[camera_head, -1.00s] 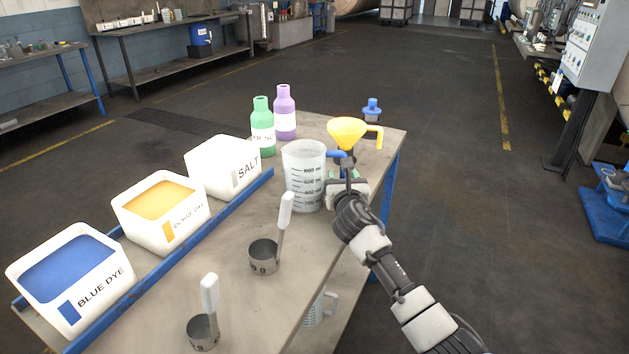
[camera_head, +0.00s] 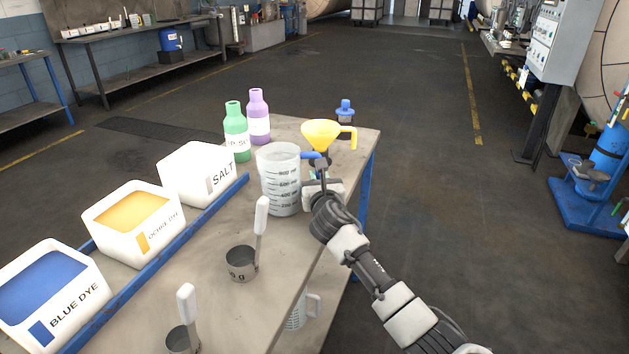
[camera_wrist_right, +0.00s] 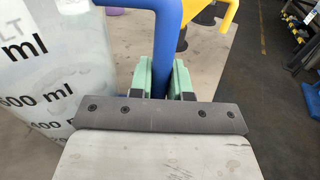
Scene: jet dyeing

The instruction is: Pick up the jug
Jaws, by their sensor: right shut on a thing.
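The jug (camera_head: 281,182) is a translucent beaker with dark volume marks and a blue handle. It stands upright near the right edge of the table (camera_head: 215,305). My right gripper (camera_head: 318,174) is at its right side, shut on the blue handle (camera_wrist_right: 167,45). In the right wrist view the green finger pads (camera_wrist_right: 160,78) sit on both sides of the handle, and the jug wall (camera_wrist_right: 45,75) fills the left. I cannot tell whether its base touches the table. My left gripper is not in view.
A yellow funnel (camera_head: 321,134) with a yellow handle stands just behind my right gripper. Green (camera_head: 236,135) and purple (camera_head: 258,118) bottles stand behind the jug. Salt (camera_head: 199,172), ochre (camera_head: 134,222) and blue dye tubs (camera_head: 50,292) line the left. Two measuring scoops stand in front, one here (camera_head: 241,263).

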